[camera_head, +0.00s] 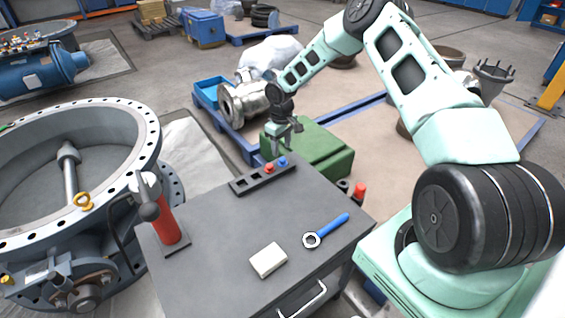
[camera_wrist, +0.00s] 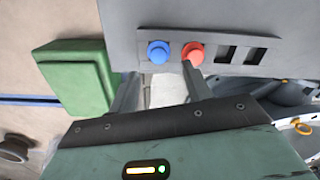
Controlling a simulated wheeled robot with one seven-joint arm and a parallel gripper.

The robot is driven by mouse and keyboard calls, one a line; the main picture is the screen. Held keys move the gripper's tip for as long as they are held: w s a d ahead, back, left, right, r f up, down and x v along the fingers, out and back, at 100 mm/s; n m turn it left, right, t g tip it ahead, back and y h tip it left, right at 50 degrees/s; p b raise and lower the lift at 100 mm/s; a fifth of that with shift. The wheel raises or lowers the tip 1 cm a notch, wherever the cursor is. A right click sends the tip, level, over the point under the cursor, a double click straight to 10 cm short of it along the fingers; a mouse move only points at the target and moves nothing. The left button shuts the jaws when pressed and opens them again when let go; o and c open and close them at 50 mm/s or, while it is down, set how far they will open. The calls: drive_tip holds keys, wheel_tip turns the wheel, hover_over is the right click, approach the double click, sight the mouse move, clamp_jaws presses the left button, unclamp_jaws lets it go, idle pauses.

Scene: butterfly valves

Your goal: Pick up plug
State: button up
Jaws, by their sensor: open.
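Two small plugs, one red (camera_head: 268,167) and one blue (camera_head: 282,161), stand side by side in a dark slotted holder (camera_head: 250,184) at the back edge of the grey cabinet top. My gripper (camera_head: 287,150) points down just above and behind them, open and empty. In the wrist view, the blue plug (camera_wrist: 158,52) lies ahead of the gap between the fingers of my gripper (camera_wrist: 159,72). The red plug (camera_wrist: 193,53) is by the right fingertip, which overlaps its lower edge; I cannot tell if they touch. Two empty square slots are beside the red plug.
The grey cabinet top (camera_head: 205,240) also holds a red cylinder with a grey handle (camera_head: 167,222), a white block (camera_head: 268,260) and a blue ring wrench (camera_head: 332,226). A green box (camera_head: 325,150) stands behind. A large flanged valve (camera_head: 140,125) is at the left. The cabinet's middle is clear.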

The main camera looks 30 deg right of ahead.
sight(283, 159)
drive_tip(key=shift+s+d+f+p, duration=0.15)
drive_tip(key=shift+f+p, duration=0.5)
drive_tip(key=shift+f, duration=1.95)
clamp_jaws()
